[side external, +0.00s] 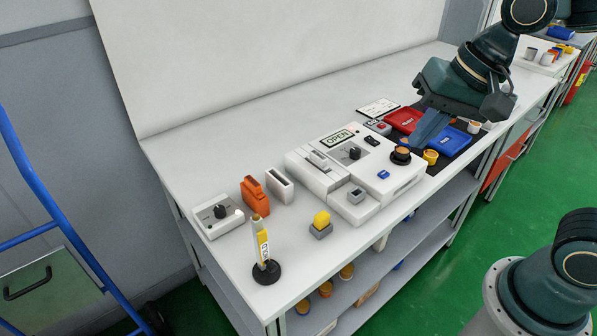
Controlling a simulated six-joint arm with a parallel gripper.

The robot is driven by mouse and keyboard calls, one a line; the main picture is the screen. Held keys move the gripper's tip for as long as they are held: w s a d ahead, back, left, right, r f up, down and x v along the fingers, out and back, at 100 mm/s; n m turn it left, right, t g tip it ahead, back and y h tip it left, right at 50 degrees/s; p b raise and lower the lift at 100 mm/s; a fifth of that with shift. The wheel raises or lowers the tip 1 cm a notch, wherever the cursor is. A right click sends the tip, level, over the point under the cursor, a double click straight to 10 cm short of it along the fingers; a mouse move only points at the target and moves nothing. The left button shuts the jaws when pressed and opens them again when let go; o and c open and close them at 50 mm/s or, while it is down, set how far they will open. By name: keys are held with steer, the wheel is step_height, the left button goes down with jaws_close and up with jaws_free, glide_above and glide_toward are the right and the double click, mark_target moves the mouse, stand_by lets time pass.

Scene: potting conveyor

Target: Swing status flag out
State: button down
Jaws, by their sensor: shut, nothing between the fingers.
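What looks like the status flag is a short post with a yellow and white plate (262,242) bearing dark letters that I cannot read for sure. It stands upright on a round black base (267,273) at the near left corner of the bench. My gripper (419,141) is far from it, at the right part of the bench. It points down beside the blue tray, near the right end of the white control box. Its fingers are together with nothing visible between them. Whether the fingertips touch anything is hard to tell.
A white control box (333,187) with an OPEN sign, knob and buttons lies between my gripper and the flag. Near the flag are a yellow button block (321,222), an orange holder (253,194) and a knob box (217,214). Red (401,119) and blue (452,135) trays lie right.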

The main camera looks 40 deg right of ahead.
mark_target(268, 252)
steer(key=w+a+f+m+g+y, duration=0.1)
steer(key=w+a+f+m, duration=0.3)
steer(key=a+m, duration=0.1)
steer(key=w+a+f+m+g+y, duration=0.1)
steer(key=w+a+f+m+g, duration=0.1)
steer(key=w+a+f+m, duration=0.3)
steer(key=shift+a+f+m+g, duration=0.3)
steer(key=shift+a+m, duration=0.5)
steer(key=shift+a, duration=1)
steer(key=x, duration=1)
steer(key=shift+s+f, duration=0.1)
steer(key=a, duration=0.1)
steer(key=a+f, duration=0.1)
steer(key=shift+a, duration=0.35)
steer(key=shift+a+f, duration=0.25)
steer(key=shift+a, duration=0.2)
